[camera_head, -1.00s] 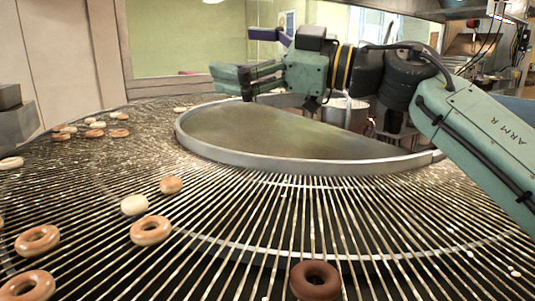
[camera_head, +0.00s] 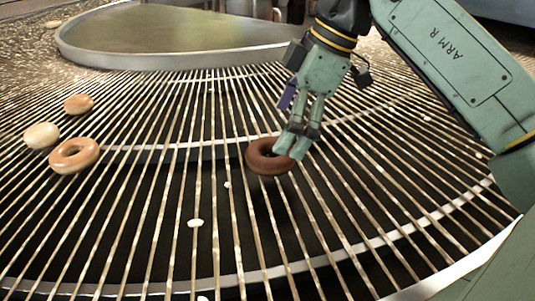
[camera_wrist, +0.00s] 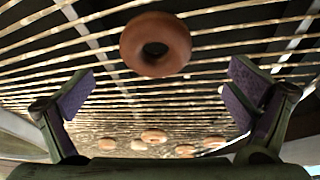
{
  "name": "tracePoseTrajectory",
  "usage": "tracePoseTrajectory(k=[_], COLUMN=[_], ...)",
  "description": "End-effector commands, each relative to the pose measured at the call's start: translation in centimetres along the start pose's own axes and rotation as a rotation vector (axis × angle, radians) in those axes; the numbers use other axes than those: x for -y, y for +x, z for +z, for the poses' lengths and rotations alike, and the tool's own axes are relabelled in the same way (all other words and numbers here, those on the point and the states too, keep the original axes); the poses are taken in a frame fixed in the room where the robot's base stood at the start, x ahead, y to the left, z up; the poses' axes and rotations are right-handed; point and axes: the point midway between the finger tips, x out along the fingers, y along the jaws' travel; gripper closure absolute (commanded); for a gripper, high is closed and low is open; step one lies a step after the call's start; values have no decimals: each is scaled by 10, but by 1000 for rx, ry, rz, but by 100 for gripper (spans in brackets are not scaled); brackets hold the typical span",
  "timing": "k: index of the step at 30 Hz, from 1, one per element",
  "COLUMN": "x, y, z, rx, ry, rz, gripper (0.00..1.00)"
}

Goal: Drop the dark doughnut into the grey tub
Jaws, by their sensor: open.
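The dark doughnut (camera_head: 256,162) is a brown ring lying on the wire rack in the head view. It also shows in the wrist view (camera_wrist: 132,48), top centre, with its hole visible. My gripper (camera_head: 291,148) reaches down at the doughnut's right side and covers part of its right edge in the head view. In the wrist view my gripper (camera_wrist: 160,88) is open, with its purple-padded fingers wide apart and nothing between them. The doughnut appears beyond the fingertips, not gripped. I cannot make out a grey tub in either current view.
The round rack (camera_head: 140,205) has radial bars with dark gaps. A glazed doughnut (camera_head: 58,158) and two small round buns (camera_head: 42,135) (camera_head: 78,103) lie at left. A raised metal-rimmed disc (camera_head: 170,60) stands behind. Several doughnuts (camera_wrist: 154,136) show low in the wrist view.

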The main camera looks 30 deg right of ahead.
Motion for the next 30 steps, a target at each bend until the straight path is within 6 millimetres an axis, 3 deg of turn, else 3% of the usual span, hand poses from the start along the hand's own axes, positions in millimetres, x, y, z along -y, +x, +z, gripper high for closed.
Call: tracePoseTrajectory(k=[5,15,23,30], x=[-1,-5,-5,-5], y=[13,57,60,60], z=[-2,-4,-5,-5], rx=[-2,-2,-3,-2], ry=[-2,-3,-2,-2], rz=[-2,-1,0,0], gripper=[2,2,2,17])
